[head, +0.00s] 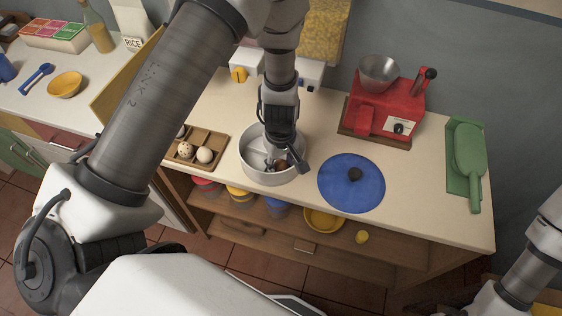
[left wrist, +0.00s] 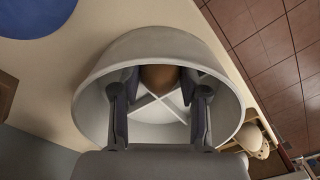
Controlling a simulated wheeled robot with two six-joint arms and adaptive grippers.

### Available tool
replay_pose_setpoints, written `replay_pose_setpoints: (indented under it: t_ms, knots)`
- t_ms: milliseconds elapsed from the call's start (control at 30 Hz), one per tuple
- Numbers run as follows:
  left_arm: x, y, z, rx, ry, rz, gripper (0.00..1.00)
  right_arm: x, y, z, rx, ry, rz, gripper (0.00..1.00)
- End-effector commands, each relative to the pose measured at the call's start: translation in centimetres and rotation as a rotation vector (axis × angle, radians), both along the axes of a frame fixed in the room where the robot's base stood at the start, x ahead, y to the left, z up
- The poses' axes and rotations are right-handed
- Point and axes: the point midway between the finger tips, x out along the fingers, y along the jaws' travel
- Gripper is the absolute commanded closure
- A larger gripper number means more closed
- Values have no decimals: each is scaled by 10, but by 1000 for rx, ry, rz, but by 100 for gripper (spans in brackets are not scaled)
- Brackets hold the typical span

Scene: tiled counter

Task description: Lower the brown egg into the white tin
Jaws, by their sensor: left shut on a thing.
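The white tin (head: 252,174) is a round open tin on the counter, with a cross-shaped divider inside. It fills the middle of the left wrist view (left wrist: 110,60). My left gripper (head: 276,163) reaches down into the tin from above. In the left wrist view its two fingers (left wrist: 158,90) are on either side of the brown egg (left wrist: 158,74), shut on it. The egg is inside the rim, near the tin wall, partly hidden by the fingers. I cannot tell whether it touches the tin floor. Only part of my right arm shows; its gripper is out of view.
A wooden egg tray (head: 216,143) with pale and speckled eggs (head: 204,155) stands just left of the tin. A blue round lid (head: 338,193) with a dark knob lies to the right. A red scale (head: 388,107) stands behind. The counter's front edge is close to the tin.

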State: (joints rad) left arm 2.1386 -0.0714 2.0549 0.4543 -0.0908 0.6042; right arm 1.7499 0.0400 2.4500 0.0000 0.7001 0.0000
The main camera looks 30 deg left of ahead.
Motion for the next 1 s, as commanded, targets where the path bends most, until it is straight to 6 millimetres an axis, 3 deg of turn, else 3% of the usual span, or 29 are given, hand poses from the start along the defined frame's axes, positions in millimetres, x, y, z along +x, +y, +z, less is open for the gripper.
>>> replay_pose_setpoints:
  t_ms: [133, 200, 233, 633, 767, 1000]
  knots:
    - [0, 0, 0, 0, 0, 0, 68, 0, 0, 0, 0, 0, 0, 60]
    - [0, 0, 0, 0, 0, 0, 35, 0, 0, 0, 0, 0, 0, 60]
    - [0, 0, 0, 0, 0, 0, 27, 0, 0, 0, 0, 0, 0, 60]
    - [1, 0, 8, -1, -2, -2, 27, 0, 0, 0, 0, 0, 0, 60]
    - [1, 0, 33, 0, -5, -3, 27, 0, 0, 0, 0, 0, 0, 60]
    - [1, 0, 94, 1, -4, -1, 27, 0, 0, 0, 0, 0, 0, 60]
